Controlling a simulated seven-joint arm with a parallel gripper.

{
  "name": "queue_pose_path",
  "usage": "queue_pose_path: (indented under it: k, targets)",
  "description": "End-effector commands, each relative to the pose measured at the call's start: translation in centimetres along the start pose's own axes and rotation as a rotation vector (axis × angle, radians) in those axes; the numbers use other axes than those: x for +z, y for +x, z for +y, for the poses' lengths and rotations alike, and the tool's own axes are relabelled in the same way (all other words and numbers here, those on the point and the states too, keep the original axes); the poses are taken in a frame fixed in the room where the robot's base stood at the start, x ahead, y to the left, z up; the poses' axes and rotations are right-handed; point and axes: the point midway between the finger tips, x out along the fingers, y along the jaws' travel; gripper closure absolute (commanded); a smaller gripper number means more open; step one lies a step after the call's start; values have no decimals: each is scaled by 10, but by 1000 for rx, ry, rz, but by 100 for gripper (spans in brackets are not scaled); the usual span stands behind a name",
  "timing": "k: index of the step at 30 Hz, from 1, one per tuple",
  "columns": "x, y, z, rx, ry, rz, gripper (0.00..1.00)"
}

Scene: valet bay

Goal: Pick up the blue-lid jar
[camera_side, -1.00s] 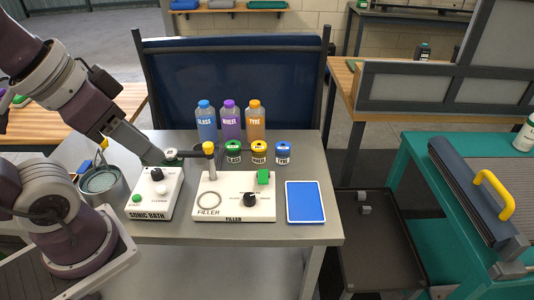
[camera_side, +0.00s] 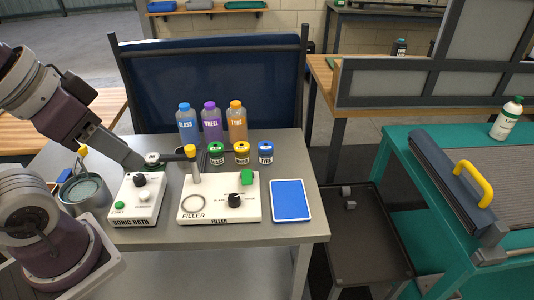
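The blue-lid jar (camera_side: 265,154) stands upright on the grey bench, at the right end of a row of three small jars. The yellow-lid jar (camera_side: 241,154) is beside it, and the green-lid jar (camera_side: 217,154) is at the left end of the row. My gripper (camera_side: 200,159) is at the end of my arm, left of the green-lid jar and behind the filler's post. It is apart from the blue-lid jar. The post partly hides it, and its fingers are too small and dark to read.
The filler (camera_side: 220,206) and sonic bath (camera_side: 136,203) stand in front of the jars. Blue, purple and orange bottles (camera_side: 211,124) stand behind. A blue pad (camera_side: 291,200) lies at the front right. A metal pot (camera_side: 84,192) is at the left. Bench around the blue-lid jar's right is clear.

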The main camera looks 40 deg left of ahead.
Motion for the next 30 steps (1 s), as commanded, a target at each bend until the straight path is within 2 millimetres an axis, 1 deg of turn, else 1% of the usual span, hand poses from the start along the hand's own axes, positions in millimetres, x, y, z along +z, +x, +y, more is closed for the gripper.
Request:
queue_pose_path:
  k: [8,9,11,20,22,23,25,26,27,29,30]
  targets:
    - [0,0,0,0,0,0,64]
    - [0,0,0,0,0,0,56]
    - [0,0,0,0,0,0,44]
    - [-2,1,1,2,-1,1,44]
    - [-18,6,5,23,-14,9,44]
    - [-31,11,9,40,-27,17,44]
    - [-74,32,21,86,-77,46,44]
    - [-95,46,26,104,-109,64,44]
    - [-124,66,32,120,-155,88,44]
    - [-162,103,37,125,-230,129,44]
    - [-184,130,38,116,-280,156,44]
